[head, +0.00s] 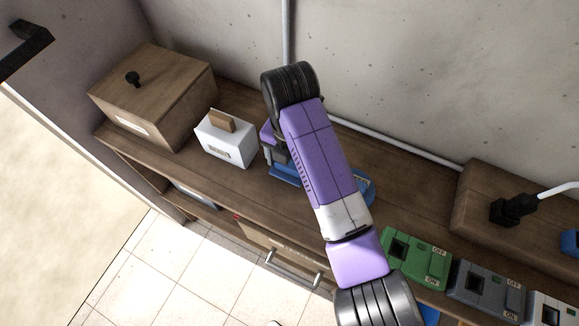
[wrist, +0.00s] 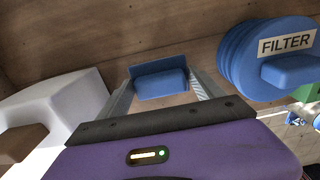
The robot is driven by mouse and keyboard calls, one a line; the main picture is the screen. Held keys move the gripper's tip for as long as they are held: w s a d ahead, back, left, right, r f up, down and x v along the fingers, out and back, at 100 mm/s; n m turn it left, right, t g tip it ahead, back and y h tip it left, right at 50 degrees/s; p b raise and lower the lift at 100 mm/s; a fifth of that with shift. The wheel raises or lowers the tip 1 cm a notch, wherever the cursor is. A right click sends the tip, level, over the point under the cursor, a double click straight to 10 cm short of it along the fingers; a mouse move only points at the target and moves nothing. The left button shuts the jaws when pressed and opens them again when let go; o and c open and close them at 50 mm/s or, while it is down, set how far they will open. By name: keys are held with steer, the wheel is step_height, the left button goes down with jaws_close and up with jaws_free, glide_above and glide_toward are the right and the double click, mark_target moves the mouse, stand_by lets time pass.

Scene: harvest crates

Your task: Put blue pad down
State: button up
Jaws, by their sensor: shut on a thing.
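The blue pad (wrist: 160,84) is between the two fingers of my gripper (wrist: 162,92) in the wrist view. It has a block-like part in front of a flat blue panel. My gripper is shut on it, over the brown wooden shelf top. In the head view my purple arm covers most of the gripper; a blue strip (head: 286,177) shows beside it, close to the shelf's front edge. Whether the pad touches the shelf is hard to tell.
A white box (head: 227,150) with a brown block on top stands left of my gripper. A round blue filter (wrist: 246,62) is on the right, partly behind my arm in the head view. A wooden lidded box (head: 165,105) stands far left; green (head: 428,262) and grey switch units sit right.

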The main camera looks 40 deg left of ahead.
mark_target(290, 163)
steer(key=shift+f, duration=1.15)
steer(key=shift+f, duration=0.2)
steer(key=o, duration=1.2)
step_height(290, 163, up, 12)
steer(key=shift+r+p, duration=0.2)
steer(key=shift+p, duration=0.8)
